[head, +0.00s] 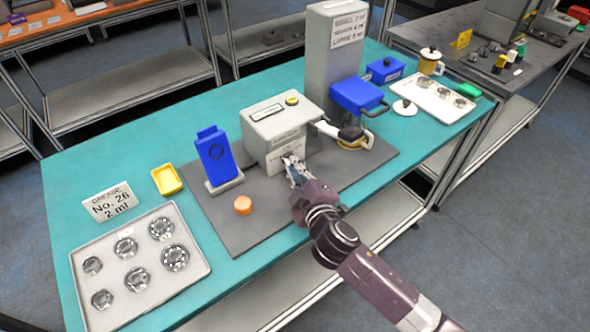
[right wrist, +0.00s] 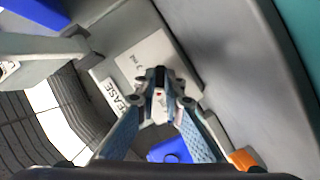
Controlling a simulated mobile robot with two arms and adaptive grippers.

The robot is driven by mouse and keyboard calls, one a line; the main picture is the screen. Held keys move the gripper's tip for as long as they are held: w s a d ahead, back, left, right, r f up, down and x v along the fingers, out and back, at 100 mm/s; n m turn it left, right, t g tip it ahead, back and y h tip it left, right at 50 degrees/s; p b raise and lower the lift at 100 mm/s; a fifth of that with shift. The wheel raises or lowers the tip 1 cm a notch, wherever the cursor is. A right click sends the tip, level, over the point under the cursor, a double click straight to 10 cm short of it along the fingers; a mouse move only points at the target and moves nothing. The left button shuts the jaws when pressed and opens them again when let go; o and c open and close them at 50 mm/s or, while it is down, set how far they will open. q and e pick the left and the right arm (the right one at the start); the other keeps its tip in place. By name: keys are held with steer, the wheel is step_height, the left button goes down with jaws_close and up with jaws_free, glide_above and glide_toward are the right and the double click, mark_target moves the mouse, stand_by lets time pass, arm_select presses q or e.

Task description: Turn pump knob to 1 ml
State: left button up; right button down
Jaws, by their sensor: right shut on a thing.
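The pump (head: 280,130) is a grey box with a small display and a yellow button on top, standing on a dark grey mat. My right gripper (head: 293,170) is at the pump's front face, low down by its white label. In the right wrist view the gripper (right wrist: 159,95) is shut on a small knob in front of the label (right wrist: 150,62); the fingers hide most of the knob, so its setting cannot be read. The label shows "GREASE" and a partly hidden ml marking. My left gripper does not show in either view.
A blue device (head: 214,155) on a grey stand and an orange knob-like cap (head: 242,205) stand left of my gripper. A tall grey machine (head: 333,65) stands behind right.

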steer(key=shift+n+b, duration=0.3)
steer(key=shift+n, duration=0.2)
steer(key=c, duration=2)
jaws_free()
steer(key=shift+c, duration=0.2)
steer(key=v, duration=1.2)
steer(key=shift+a+f, duration=0.15)
steer(key=shift+f, duration=0.1)
